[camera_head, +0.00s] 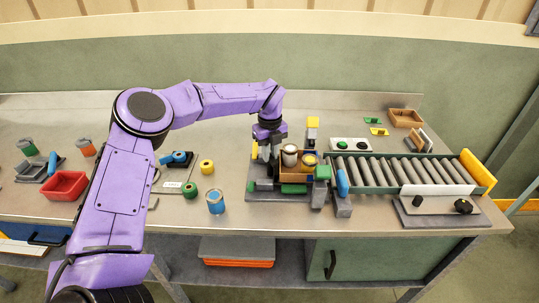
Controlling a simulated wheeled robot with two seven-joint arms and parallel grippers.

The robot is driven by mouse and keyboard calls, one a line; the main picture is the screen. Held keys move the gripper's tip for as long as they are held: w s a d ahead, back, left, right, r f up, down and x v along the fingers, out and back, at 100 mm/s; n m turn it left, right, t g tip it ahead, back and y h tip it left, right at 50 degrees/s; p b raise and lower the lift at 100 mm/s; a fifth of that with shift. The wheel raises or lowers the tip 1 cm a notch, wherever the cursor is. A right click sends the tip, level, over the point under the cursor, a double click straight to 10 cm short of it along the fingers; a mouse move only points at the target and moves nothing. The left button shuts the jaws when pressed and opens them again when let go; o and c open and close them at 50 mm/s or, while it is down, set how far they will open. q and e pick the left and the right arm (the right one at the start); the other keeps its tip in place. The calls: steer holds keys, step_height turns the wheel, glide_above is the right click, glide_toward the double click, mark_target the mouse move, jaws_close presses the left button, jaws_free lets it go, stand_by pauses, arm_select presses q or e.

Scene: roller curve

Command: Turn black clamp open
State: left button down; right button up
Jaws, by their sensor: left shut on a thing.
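My left gripper (265,165) points down at the left side of a grey fixture (256,194) on the bench. It is shut on a small dark part there, which seems to be the black clamp; the fingers hide most of it, and its angle cannot be told. An orange-brown box (287,175) with cylinders in it sits in the fixture, just right of the gripper. My right gripper is out of view.
A roller conveyor (400,170) runs right from the fixture to a yellow end stop (478,171). A blue handle (342,182) and a green block (322,172) stand by the box. A red tray (64,185) lies far left.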

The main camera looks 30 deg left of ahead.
arm_select(q)
steer(key=m, duration=0.5)
steer(key=shift+s+d+f+m, duration=0.1)
steer(key=shift+s+f+m, duration=0.05)
steer(key=shift+f+m, duration=0.15)
stand_by(0.4)
steer(key=c, duration=1)
jaws_free()
steer(key=shift+c, duration=0.2)
steer(key=shift+r, duration=0.15)
